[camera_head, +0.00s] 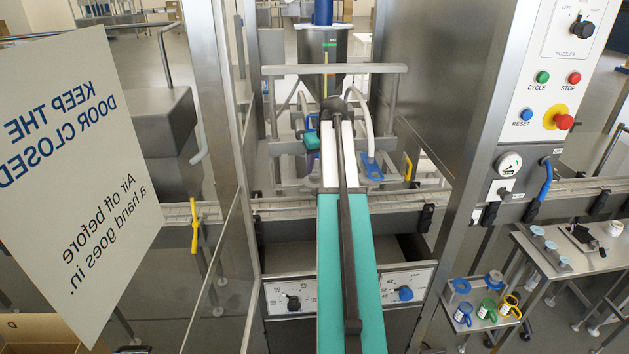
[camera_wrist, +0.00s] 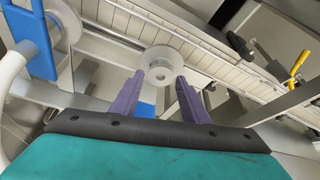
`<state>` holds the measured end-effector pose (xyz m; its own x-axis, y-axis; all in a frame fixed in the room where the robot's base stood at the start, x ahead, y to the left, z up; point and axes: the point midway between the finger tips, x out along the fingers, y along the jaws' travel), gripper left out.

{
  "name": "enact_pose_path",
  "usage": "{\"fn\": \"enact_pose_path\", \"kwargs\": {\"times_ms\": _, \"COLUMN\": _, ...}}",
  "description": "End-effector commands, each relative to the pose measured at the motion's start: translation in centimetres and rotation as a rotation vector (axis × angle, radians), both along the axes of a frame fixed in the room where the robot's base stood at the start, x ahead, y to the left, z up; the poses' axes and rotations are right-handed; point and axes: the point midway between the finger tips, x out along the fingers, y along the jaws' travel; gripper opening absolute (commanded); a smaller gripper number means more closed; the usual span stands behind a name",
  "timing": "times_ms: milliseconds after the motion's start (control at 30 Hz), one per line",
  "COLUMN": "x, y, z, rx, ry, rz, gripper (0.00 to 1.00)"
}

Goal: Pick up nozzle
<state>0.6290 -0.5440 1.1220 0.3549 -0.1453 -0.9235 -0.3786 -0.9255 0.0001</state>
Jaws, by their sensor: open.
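A pale, translucent round part with a flange and a central hole, which looks like the nozzle (camera_wrist: 162,72), shows in the wrist view. It lies just beyond and between the fingertips of my gripper (camera_wrist: 161,80). The two purple fingers are spread apart, with nothing clamped between them. I cannot tell the exact depth gap between the fingertips and the nozzle. In the head view my arm runs up the middle and largely hides the gripper and the nozzle area under the steel hopper (camera_head: 325,55).
A blue clamp (camera_wrist: 37,45) and another pale disc (camera_wrist: 68,28) are at the upper left. A conveyor (camera_head: 285,207) crosses below the hopper. A door sign (camera_head: 70,150) stands left, a control panel (camera_head: 550,90) right. A side table (camera_head: 555,270) holds small parts.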

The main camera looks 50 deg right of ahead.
Motion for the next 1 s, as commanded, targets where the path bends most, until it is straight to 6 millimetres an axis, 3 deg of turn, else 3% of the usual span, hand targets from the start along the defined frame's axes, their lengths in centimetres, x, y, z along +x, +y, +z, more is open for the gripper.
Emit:
{"fn": "enact_pose_path", "kwargs": {"times_ms": 533, "x": 1.6, "y": -0.3, "z": -3.8, "rx": 0.001, "ry": 0.002, "rz": 0.001, "gripper": 0.41}}
{"fn": "enact_pose_path", "kwargs": {"times_ms": 1000, "x": 1.8, "y": -0.3, "z": -4.1, "rx": 0.0, "ry": 0.0, "rz": 0.002, "gripper": 0.41}}
